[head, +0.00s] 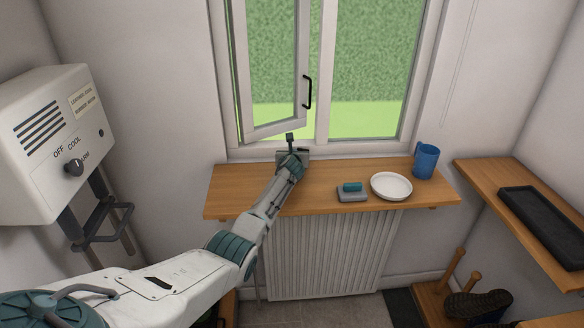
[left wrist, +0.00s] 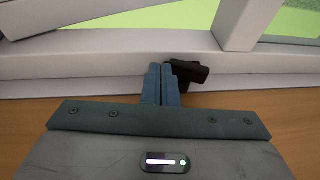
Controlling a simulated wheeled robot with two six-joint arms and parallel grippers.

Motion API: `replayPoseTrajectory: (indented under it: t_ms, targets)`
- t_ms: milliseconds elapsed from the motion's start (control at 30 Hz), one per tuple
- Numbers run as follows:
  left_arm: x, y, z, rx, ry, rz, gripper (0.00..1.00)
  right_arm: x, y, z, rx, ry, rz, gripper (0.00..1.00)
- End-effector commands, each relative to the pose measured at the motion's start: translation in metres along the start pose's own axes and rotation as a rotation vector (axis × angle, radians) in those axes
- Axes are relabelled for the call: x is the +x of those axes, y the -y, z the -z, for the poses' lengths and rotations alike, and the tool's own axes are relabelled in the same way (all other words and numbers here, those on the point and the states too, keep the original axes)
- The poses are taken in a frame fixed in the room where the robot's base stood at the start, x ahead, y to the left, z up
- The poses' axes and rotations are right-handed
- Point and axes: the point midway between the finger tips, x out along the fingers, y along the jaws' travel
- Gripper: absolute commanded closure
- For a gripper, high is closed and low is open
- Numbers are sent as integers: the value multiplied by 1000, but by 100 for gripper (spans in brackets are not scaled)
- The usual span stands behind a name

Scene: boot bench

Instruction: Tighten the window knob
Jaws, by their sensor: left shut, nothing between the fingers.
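The window knob (left wrist: 190,73) is a small black piece at the window's lower frame. In the left wrist view it sits just past and to the right of my left fingertips (left wrist: 163,72), partly behind them; whether they touch it I cannot tell. In the head view a small dark piece, apparently the knob (head: 290,137), shows at the frame just beyond my left gripper (head: 291,153). The left gripper is shut and empty, low over the back of the sill. The left window sash (head: 273,130) stands ajar, with a black handle (head: 307,92). My right gripper is out of view.
On the wooden sill (head: 238,190), right of my left arm, are a grey-and-teal block (head: 352,194), a white dish (head: 391,187) and a blue mug (head: 426,160). A radiator (head: 325,250) is below. A dryer box (head: 50,140) hangs left; a shelf with a black tray (head: 540,222) is right.

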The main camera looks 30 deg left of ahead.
Motion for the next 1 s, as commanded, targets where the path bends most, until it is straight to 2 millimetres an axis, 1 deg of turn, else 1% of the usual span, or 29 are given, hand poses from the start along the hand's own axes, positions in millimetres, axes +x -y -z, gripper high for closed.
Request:
replayPoseTrajectory:
  t_ms: [33, 200, 333, 467, 733, 1000]
  targets:
    - [4, 0, -2, -1, -2, -1, 100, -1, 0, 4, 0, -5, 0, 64]
    - [8, -1, -3, 0, -2, -2, 100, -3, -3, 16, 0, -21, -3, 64]
    - [11, -2, -4, -1, -2, -2, 100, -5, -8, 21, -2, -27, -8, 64]
    - [13, -4, -4, 0, 0, -2, 100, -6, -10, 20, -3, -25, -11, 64]
    - [15, -5, -4, -1, -1, -2, 100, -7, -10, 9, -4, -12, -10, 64]
    - [15, -5, -4, -1, -1, -2, 100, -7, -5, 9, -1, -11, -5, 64]
